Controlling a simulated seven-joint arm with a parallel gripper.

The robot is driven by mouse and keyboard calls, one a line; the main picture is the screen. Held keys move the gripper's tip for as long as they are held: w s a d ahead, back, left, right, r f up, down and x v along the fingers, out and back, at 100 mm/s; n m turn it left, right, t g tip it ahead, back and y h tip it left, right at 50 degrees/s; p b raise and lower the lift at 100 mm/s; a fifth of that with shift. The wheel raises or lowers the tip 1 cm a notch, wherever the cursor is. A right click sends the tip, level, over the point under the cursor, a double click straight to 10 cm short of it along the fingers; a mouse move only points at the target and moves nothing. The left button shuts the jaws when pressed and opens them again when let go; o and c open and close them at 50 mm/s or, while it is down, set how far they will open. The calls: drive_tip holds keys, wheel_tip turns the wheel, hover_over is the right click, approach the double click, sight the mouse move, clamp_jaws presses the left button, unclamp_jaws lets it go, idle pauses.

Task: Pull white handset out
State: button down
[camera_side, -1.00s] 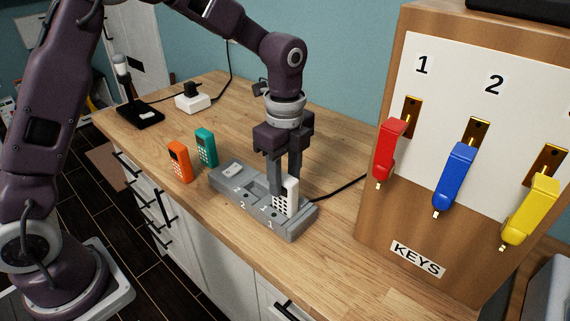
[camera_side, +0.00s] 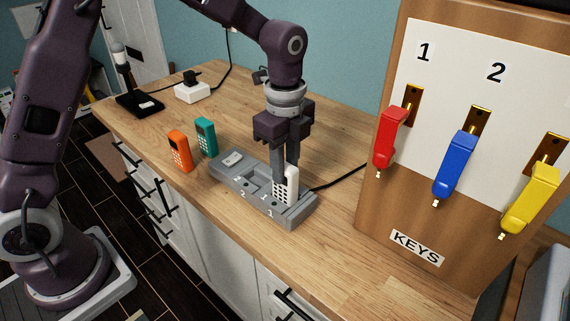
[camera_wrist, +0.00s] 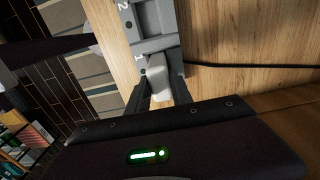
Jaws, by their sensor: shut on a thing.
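The white handset (camera_side: 280,190) stands upright in the slot marked 1 of the grey charging base (camera_side: 229,183). My gripper (camera_side: 286,176) points down and is shut on the handset's upper part. In the wrist view the handset's white top (camera_wrist: 157,68) lies between the two fingers (camera_wrist: 157,92), at the end of the grey base (camera_wrist: 150,22). The handset's lower end is hidden in the slot, so its depth there cannot be told.
An orange handset (camera_side: 179,151) and a teal handset (camera_side: 206,138) stand left of the base. A wooden key board (camera_side: 385,235) with red, blue and yellow keys rises at the right. A black cable (camera_side: 340,181) runs behind the base. The counter in front is narrow.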

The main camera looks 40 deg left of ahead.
idle(0.4)
drive_tip(key=shift+r, duration=4)
drive_tip(key=shift+a, duration=0.1)
